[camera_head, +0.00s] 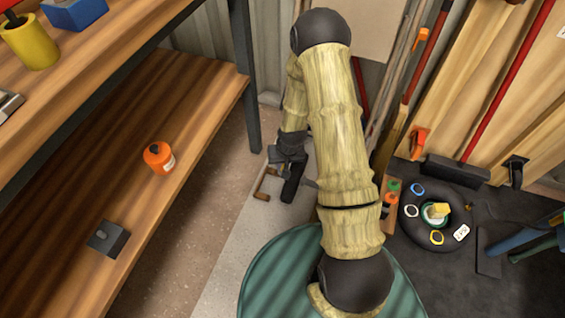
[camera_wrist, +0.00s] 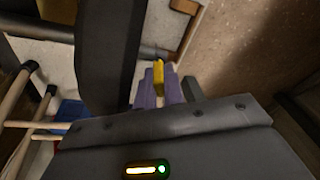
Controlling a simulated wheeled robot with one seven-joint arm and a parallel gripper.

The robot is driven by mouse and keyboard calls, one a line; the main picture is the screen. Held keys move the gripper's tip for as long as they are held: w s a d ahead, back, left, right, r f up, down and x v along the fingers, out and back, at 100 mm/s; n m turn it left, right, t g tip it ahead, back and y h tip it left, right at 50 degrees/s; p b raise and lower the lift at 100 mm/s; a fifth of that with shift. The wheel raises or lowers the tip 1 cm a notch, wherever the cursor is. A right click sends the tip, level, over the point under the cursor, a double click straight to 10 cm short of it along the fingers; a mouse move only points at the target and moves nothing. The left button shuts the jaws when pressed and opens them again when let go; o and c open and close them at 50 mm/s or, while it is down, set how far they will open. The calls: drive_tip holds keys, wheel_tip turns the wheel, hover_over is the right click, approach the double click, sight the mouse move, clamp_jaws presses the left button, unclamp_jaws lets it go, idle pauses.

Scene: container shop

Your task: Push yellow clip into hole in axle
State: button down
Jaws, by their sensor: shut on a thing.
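My gripper (camera_wrist: 160,92) has purple fingers, shut on a small yellow clip (camera_wrist: 158,73) that sticks out past the fingertips in the wrist view. A grey metal rod (camera_wrist: 152,51), perhaps the axle, lies just beyond the clip. I cannot make out a hole in it, nor whether the clip touches it. In the head view my gripper (camera_head: 292,178) is low near the floor, left of my arm, and the clip is hidden there.
A brown-handled bar (camera_head: 262,196) is beside my gripper. A black tyre (camera_head: 411,223) with small parts lies right. A thick dark post (camera_wrist: 108,55) rises close to my gripper.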

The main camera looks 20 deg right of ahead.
drive_tip(key=shift+w+f, duration=0.1)
drive_tip(key=shift+f, duration=0.55)
idle(1.0)
drive_tip(key=c, duration=1.4)
unclamp_jaws()
drive_tip(key=shift+c, duration=0.2)
